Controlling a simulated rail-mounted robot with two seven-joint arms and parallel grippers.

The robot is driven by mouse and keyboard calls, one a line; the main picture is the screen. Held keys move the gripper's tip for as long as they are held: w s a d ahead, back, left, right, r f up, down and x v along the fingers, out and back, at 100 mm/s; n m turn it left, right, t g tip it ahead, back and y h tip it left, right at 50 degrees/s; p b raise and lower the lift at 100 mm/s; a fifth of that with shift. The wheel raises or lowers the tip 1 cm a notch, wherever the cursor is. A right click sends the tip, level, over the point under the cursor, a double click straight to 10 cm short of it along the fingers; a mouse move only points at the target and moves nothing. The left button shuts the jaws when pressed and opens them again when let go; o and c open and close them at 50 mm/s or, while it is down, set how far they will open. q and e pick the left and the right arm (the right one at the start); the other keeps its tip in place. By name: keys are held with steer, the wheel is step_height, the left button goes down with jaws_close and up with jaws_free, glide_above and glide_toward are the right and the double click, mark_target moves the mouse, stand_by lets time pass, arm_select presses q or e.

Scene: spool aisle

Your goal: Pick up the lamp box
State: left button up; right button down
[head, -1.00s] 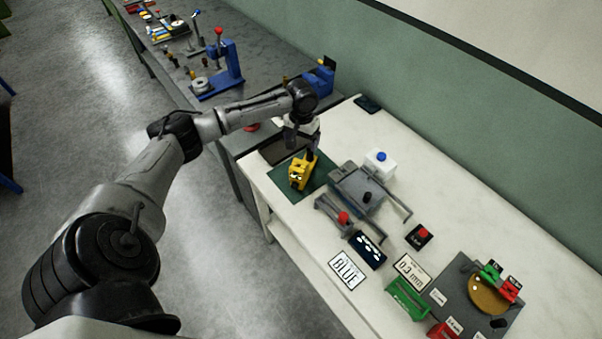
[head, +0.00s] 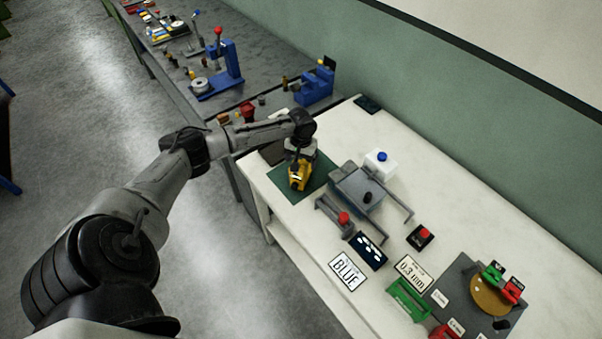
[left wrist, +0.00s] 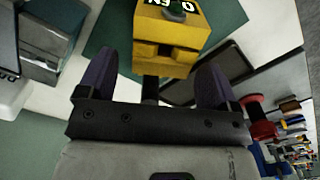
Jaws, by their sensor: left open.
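The lamp box is, as far as I can tell, the yellow box (head: 299,180) on the green mat (head: 318,172) near the far left corner of the white table. In the left wrist view the yellow box (left wrist: 172,38) shows dark slots and a dark round part with white lettering on it. My left gripper (head: 301,163) is over the box, pointing down, and hides its upper part. In the left wrist view my left gripper (left wrist: 158,66) is open, its two fingers apart, with the box just beyond and between their tips. I cannot tell whether they touch it. My right gripper is not in view.
A grey press-like fixture (head: 356,188) stands just right of the mat, with a white container with a blue cap (head: 380,162) behind it. A dark flat tray (head: 272,153) lies left of the mat. A blue vise (head: 315,88) stands on the neighbouring grey bench.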

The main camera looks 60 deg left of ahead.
arm_select(q)
steer(key=shift+f, duration=2)
steer(key=shift+c, duration=0.4)
steer(key=c, duration=1.2)
steer(key=shift+c, duration=0.3)
steer(key=shift+r, duration=0.15)
